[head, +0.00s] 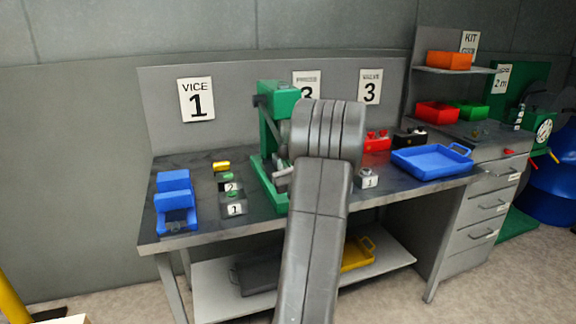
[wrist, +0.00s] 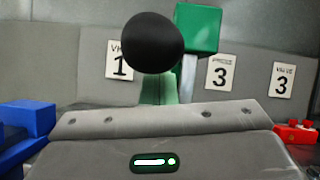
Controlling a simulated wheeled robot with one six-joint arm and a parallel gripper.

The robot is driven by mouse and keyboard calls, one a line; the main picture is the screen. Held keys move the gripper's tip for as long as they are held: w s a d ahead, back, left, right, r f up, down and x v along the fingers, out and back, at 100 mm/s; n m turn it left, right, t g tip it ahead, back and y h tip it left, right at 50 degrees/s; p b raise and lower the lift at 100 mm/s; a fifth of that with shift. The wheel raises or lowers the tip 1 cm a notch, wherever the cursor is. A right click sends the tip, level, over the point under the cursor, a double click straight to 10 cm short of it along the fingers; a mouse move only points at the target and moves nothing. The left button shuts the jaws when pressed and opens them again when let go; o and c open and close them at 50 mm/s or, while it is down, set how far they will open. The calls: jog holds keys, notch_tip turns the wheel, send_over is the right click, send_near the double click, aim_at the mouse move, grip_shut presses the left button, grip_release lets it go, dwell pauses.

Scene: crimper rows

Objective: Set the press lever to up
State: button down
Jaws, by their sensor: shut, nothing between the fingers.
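The green press (head: 268,150) stands on the bench, its right side covered by my arm in the head view. In the wrist view its green top block (wrist: 200,28) and a pale upright rod (wrist: 188,75) show. A black ball knob (wrist: 152,42), seemingly the press lever's end, is close in front of the camera; the lever's shaft is hidden behind it, so I cannot tell its angle. My gripper's grey body (wrist: 155,140) fills the bottom of the wrist view, below the knob. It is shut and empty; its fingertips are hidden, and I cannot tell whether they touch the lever.
To the right are a numbered block (head: 369,178), red parts (head: 377,141) and a blue tray (head: 432,160). The wall (head: 240,85) carries sign cards.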

jog(key=shift+s+r, duration=0.1)
jog(key=shift+r, duration=0.35)
jog(key=shift+r, duration=0.1)
